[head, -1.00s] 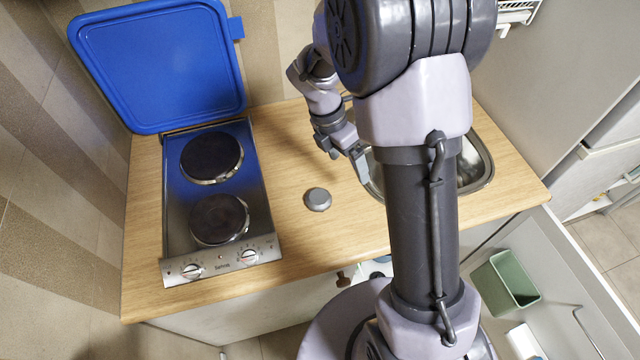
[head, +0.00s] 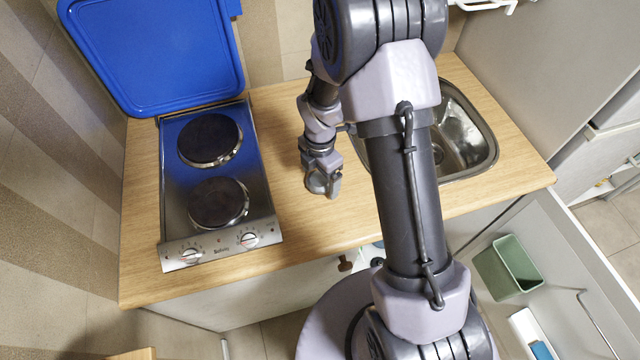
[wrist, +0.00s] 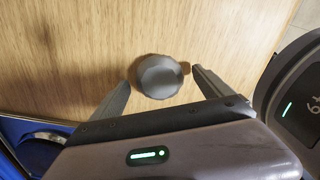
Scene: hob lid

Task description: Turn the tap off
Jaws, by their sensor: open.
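The sink (head: 478,150) is set in the right half of the worktop, partly behind my arm. No tap can be made out; my arm hides part of the sink and the worktop behind it. My gripper (head: 323,187) is over the worktop between hob and sink, pointing down. In the wrist view its two fingers (wrist: 160,78) are open, one on each side of a small round grey object (wrist: 160,80). Gaps show between the object and the fingers. In the head view my gripper largely covers this object.
The hob (head: 170,215) is at the left, its blue lid (head: 155,50) raised against the wall. Bare wooden worktop (head: 275,130) lies between hob and sink. A green bin (head: 507,267) is low at the right.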

